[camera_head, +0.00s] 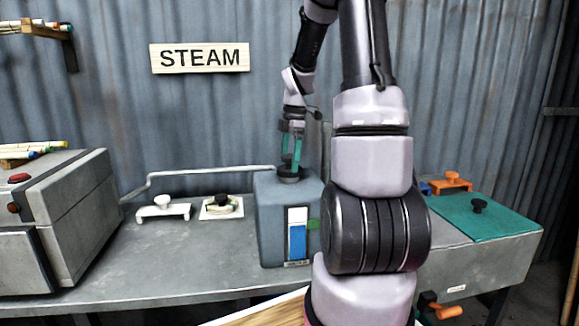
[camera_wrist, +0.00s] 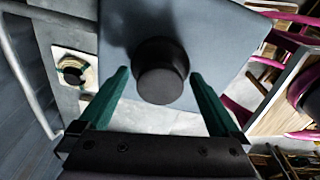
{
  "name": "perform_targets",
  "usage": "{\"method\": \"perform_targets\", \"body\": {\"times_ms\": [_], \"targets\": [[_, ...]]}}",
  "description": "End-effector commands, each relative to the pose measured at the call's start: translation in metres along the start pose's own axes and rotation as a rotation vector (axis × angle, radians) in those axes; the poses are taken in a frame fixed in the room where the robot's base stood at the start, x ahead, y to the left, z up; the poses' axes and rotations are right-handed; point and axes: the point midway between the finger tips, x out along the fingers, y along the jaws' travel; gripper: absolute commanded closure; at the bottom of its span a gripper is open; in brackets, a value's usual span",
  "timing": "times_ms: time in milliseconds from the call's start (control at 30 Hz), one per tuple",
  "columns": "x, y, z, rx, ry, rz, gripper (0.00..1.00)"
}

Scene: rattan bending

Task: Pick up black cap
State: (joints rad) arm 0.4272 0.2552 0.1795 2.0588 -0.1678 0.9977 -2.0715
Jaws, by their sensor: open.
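The black cap (camera_head: 288,178) sits on top of a blue-grey tank (camera_head: 267,215) on the workbench. In the wrist view the round black cap (camera_wrist: 162,70) shows near the middle, on the tank's flat top (camera_wrist: 215,30). My gripper (camera_head: 292,165) is above the cap, pointing down. Its two green fingers are open on either side of the cap in the wrist view (camera_wrist: 158,75). I cannot tell whether either finger touches the cap. My own arm hides the tank's right side in the head view.
A metal pipe (camera_head: 210,169) runs left from the tank. A white bracket (camera_head: 163,208) and a small plate with a coil (camera_head: 222,207) lie on the bench left of the tank. A grey machine (camera_head: 60,215) stands far left. A green panel (camera_head: 487,216) with a black knob is at right.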

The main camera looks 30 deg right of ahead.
Motion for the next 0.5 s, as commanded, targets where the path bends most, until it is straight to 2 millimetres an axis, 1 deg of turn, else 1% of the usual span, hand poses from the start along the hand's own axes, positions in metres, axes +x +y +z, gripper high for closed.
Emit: {"method": "perform_targets", "body": {"times_ms": [67, 100, 167, 200, 267, 300, 333, 367, 400, 500], "targets": [[-0.0003, 0.0, 0.0, 0.0, 0.0, 0.0, 0.01], [-0.0004, 0.0001, 0.0, 0.0, 0.0, 0.0, 0.05], [-0.0005, 0.0001, 0.0, 0.0, 0.0, 0.0, 0.28], [-0.0005, 0.0001, 0.0, 0.0, 0.0, 0.0, 0.44], [-0.0005, 0.0001, 0.0, 0.0, 0.0, 0.0, 0.67], [-0.0005, 0.0001, 0.0, 0.0, 0.0, 0.0, 0.82], [-0.0005, 0.0001, 0.0, 0.0, 0.0, 0.0, 0.93], [-0.0005, 0.0001, 0.0, 0.0, 0.0, 0.0, 0.93], [-0.0006, 0.0001, 0.0, 0.0, 0.0, 0.0, 1.0], [-0.0005, 0.0001, 0.0, 0.0, 0.0, 0.0, 1.0]]}}
